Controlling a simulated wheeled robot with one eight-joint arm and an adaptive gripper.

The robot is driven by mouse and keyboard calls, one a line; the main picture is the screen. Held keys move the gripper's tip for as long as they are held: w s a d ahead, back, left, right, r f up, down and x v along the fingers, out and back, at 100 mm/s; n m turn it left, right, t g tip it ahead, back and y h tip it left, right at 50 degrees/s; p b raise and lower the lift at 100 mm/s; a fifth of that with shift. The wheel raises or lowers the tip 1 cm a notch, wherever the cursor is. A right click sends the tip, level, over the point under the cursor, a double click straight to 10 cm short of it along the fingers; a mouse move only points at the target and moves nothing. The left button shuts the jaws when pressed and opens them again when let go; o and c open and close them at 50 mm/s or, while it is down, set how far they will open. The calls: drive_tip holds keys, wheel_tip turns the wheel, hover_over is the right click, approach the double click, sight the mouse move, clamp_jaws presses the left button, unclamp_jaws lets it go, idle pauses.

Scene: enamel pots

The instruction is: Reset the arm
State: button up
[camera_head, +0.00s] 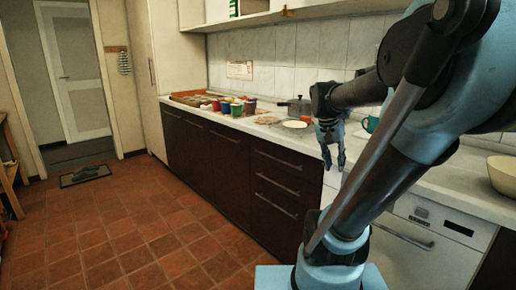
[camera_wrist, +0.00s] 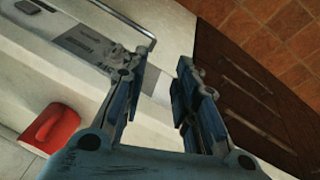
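My gripper (camera_head: 335,158) hangs from my arm at the front edge of the white counter in the head view, pointing down. In the wrist view my gripper (camera_wrist: 160,78) has its two blue fingers apart, with a clear gap between them. Nothing is held in the gap; a pale surface and part of the cabinet front show behind it. My arm crosses the right side of the head view and hides part of the counter.
The white counter (camera_head: 448,181) holds a grey pot (camera_head: 296,107), a pale plate (camera_head: 295,124), several coloured cups (camera_head: 237,107) and a cream bowl (camera_head: 503,176). A red object (camera_wrist: 50,128) shows in the wrist view. Dark drawers (camera_head: 279,185) stand below. The tiled floor (camera_head: 150,232) is open at left.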

drive_tip(key=s+a+f+n+y, duration=0.1)
drive_tip(key=s+a+f+n, duration=0.2)
drive_tip(key=s+a+f, duration=0.1)
drive_tip(key=s+a+f+n+t+y, duration=0.1)
drive_tip(key=s+a+f+n+y, duration=0.1)
drive_tip(key=s+f, duration=0.5)
wheel_tip(320, 180, down, 2)
drive_tip(key=shift+a+n, duration=0.7)
drive_tip(key=shift+a, duration=0.15)
drive_tip(key=shift+w+f, duration=0.2)
drive_tip(key=shift+w, duration=0.25)
